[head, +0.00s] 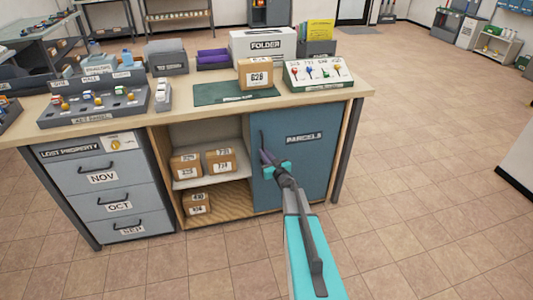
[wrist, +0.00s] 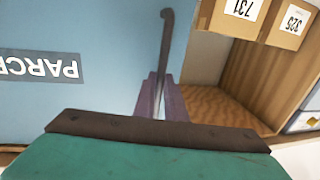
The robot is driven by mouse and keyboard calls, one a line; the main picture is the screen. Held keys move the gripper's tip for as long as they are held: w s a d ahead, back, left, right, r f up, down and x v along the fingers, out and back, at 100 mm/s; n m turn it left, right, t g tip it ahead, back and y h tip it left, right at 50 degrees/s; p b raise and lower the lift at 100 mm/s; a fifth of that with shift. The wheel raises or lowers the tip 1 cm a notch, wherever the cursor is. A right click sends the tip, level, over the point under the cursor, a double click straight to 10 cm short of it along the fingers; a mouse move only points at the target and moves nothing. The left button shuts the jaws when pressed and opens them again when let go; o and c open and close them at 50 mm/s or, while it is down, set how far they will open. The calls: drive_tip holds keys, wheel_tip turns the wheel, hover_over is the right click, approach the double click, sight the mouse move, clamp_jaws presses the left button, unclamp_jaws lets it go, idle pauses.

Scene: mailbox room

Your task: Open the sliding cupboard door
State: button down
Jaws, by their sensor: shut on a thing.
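The blue sliding cupboard door (head: 305,172), labelled PARCELS, covers the right part of the cupboard under the counter. Its dark vertical handle (head: 262,139) is near the door's left edge. My gripper (head: 266,157) is at the handle's lower part. In the wrist view, turned upside down, the purple fingers (wrist: 160,97) are shut on the handle (wrist: 166,35), whose hooked end sticks out past them. The door (wrist: 90,100) fills the left of that view. The left part of the cupboard is uncovered.
Boxed parcels (head: 221,160) stand on the shelf (head: 212,180) and cupboard floor left of the door. Grey drawers (head: 100,180) are farther left. The countertop (head: 205,117) above holds a parcel, a green mat and key trays. Tiled floor is clear at right.

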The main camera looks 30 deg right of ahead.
drive_tip(key=shift+s+a+f, duration=0.1)
drive_tip(key=shift+a+f, duration=0.15)
drive_tip(key=shift+a, duration=0.05)
drive_tip(key=c, duration=1.8)
unclamp_jaws()
drive_tip(key=shift+r, duration=0.1)
drive_tip(key=shift+r, duration=0.1)
drive_tip(key=shift+s+a+b, duration=0.15)
drive_tip(key=shift+s+a, duration=0.1)
drive_tip(key=shift+s, duration=2)
drive_tip(key=shift+s+a+b, duration=0.1)
drive_tip(key=shift+s+a, duration=0.15)
drive_tip(key=shift+s, duration=2.05)
drive_tip(key=shift+s+a+b, duration=0.15)
drive_tip(key=shift+s+a, duration=0.1)
drive_tip(key=shift+s, duration=2)
drive_tip(key=shift+a, duration=0.1)
